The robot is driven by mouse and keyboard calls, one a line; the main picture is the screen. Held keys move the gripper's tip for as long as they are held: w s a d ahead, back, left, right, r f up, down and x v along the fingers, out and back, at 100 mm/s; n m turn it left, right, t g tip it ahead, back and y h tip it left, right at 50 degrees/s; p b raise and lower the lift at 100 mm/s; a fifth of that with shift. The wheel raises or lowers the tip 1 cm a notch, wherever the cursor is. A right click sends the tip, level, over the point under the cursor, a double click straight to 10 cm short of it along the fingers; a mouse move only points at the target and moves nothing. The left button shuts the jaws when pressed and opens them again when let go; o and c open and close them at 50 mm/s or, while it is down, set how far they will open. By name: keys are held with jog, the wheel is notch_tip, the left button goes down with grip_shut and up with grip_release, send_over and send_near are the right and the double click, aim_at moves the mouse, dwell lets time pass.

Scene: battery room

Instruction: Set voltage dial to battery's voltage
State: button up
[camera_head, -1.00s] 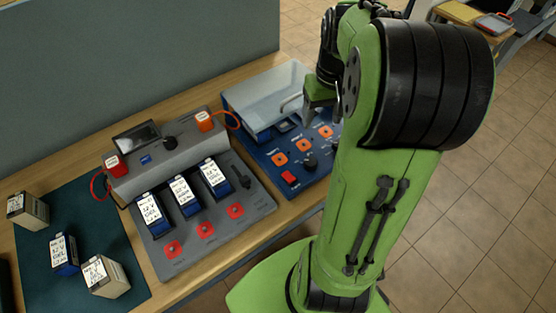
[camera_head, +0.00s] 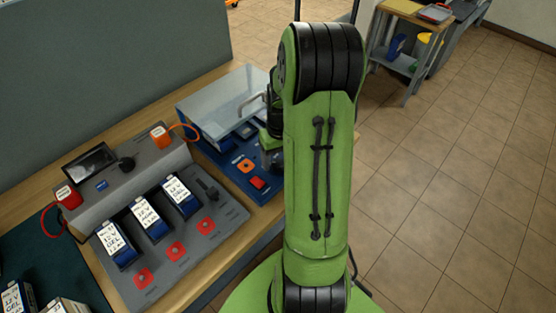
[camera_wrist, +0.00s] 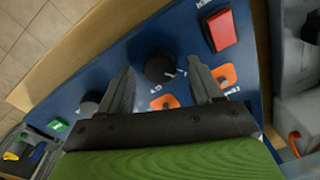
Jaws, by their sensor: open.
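A blue control panel (camera_head: 229,169) carries a black dial (camera_wrist: 160,67) with a white pointer mark, seen in the wrist view. My gripper (camera_wrist: 162,64) is open, with one finger on each side of this dial; whether they touch it cannot be told. A second black dial (camera_wrist: 90,103) sits to the left. Small markings by the dials are too blurred to read surely. In the head view my arm hides the dials. Three batteries stand in a grey unit: the left (camera_head: 118,241), middle (camera_head: 150,217) and right (camera_head: 177,193). Their labels seem to read 12 V.
A red switch (camera_wrist: 221,30) and orange buttons (camera_wrist: 225,75) lie close to my fingers. The grey unit (camera_head: 120,185) has red and orange clamps. More batteries (camera_head: 18,298) lie at lower left.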

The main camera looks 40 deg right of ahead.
jog(key=shift+f, duration=0.15)
jog(key=c, duration=1.1)
jog(key=shift+o, duration=0.2)
jog(key=shift+m, duration=0.3)
jog(key=m, duration=0.6)
jog(key=shift+s, duration=0.1)
jog(key=m, duration=0.7)
jog(key=shift+h+b, duration=0.3)
jog(key=shift+m, duration=0.3)
jog(key=o, duration=1.1)
jog(key=shift+s, duration=0.1)
jog(key=shift+c, duration=0.2)
